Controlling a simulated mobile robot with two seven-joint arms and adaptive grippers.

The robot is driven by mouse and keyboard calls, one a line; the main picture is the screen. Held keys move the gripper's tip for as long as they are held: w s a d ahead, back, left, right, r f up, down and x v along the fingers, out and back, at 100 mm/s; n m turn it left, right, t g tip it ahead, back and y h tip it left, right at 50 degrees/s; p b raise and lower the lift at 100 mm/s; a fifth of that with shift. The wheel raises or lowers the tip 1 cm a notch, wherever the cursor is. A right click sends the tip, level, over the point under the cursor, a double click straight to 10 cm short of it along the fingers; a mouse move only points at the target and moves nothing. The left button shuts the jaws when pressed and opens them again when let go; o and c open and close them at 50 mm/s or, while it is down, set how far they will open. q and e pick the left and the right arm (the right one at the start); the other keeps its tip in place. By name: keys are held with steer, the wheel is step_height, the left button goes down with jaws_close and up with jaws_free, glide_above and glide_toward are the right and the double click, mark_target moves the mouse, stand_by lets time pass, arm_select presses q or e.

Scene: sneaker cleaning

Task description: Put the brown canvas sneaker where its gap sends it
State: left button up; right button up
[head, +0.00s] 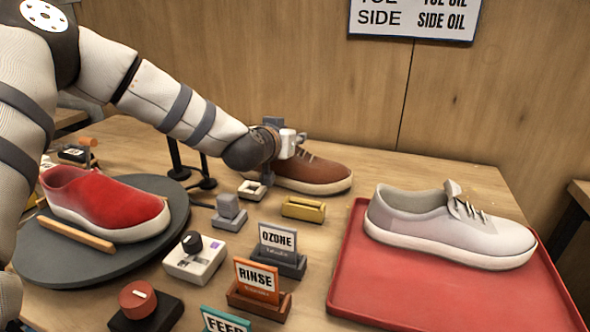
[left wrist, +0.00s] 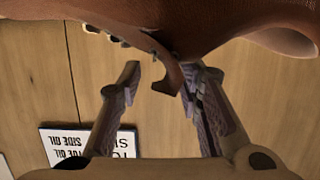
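The brown canvas sneaker (head: 322,173), with a pale sole, stands at the back of the table with its toe to the right. My left gripper (head: 288,145) is at its heel and tongue end and hides part of it. In the left wrist view the brown upper (left wrist: 230,25) fills the top. A brown tab (left wrist: 172,75) hangs between the fingers of my left gripper (left wrist: 160,85). It lies close to the right finger, with a clear gap to the left one, so the gripper looks open. My right gripper is not in view.
A grey-white sneaker (head: 450,225) sits on a red tray (head: 420,300) at right. A red shoe (head: 105,203) sits on a dark round stand (head: 60,265) at left. Signs reading OZONE (head: 278,240) and RINSE (head: 257,278) stand mid-table. A wall sign (head: 413,18) hangs behind.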

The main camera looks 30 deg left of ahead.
arm_select(q)
jaws_close()
steer(key=shift+r, duration=0.25)
step_height(320, 180, up, 3)
steer(key=shift+r+p, duration=0.2)
steer(key=shift+p, duration=0.2)
steer(key=s+d+r+p, duration=0.1)
steer(key=s+d+r, duration=0.6)
steer(key=s, duration=0.5)
steer(key=shift+d+r+p, duration=0.25)
steer(key=shift+r+p, duration=0.05)
steer(key=shift+r, duration=0.7)
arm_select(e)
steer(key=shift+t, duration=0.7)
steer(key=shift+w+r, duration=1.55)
